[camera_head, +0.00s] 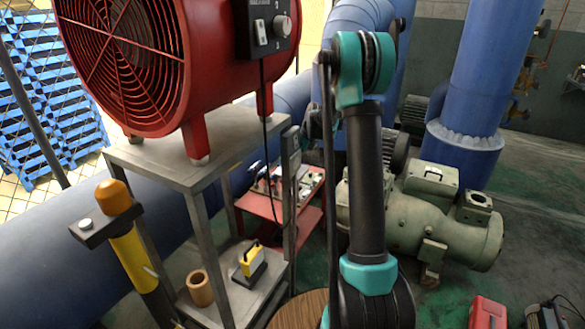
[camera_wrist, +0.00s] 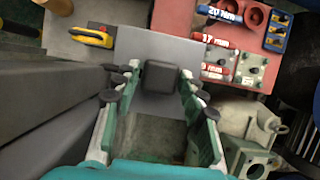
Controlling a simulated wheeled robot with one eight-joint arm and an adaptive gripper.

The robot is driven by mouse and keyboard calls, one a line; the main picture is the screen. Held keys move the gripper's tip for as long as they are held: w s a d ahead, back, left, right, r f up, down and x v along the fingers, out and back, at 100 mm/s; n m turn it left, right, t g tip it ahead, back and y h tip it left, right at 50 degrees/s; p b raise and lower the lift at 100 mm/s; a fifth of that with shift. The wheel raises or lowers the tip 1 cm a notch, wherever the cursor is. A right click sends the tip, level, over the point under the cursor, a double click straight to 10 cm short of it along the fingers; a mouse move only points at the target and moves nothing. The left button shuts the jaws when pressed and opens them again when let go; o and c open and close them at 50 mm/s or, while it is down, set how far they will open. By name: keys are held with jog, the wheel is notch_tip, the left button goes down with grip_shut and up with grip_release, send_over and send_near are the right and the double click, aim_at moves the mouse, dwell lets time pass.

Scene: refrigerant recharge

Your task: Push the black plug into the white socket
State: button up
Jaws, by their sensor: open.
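A black block that looks like the plug (camera_wrist: 160,76) lies between my fingertips in the wrist view, in front of a grey panel (camera_wrist: 150,45). My gripper (camera_wrist: 155,84) is open, with one finger on each side of the block. I cannot tell whether either finger touches it. In the head view, a black cord (camera_head: 268,110) hangs from the switch box of the red fan, and my arm hides most of the gripper. I cannot make out the white socket clearly in either view.
The red fan (camera_head: 170,60) stands on a metal stand (camera_head: 150,160). A yellow tool (camera_head: 250,260) and a copper-coloured ring (camera_head: 200,288) rest on its lower shelf. A red table (camera_wrist: 190,18) with labelled parts is beyond. A green-grey motor (camera_head: 420,220) and blue pipes are at the right.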

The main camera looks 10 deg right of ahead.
jog(key=shift+c, duration=0.4)
jog(key=c, duration=0.6)
jog(key=shift+c, duration=0.2)
notch_tip(320, 180, up, 20)
dwell(0.4)
dwell(0.3)
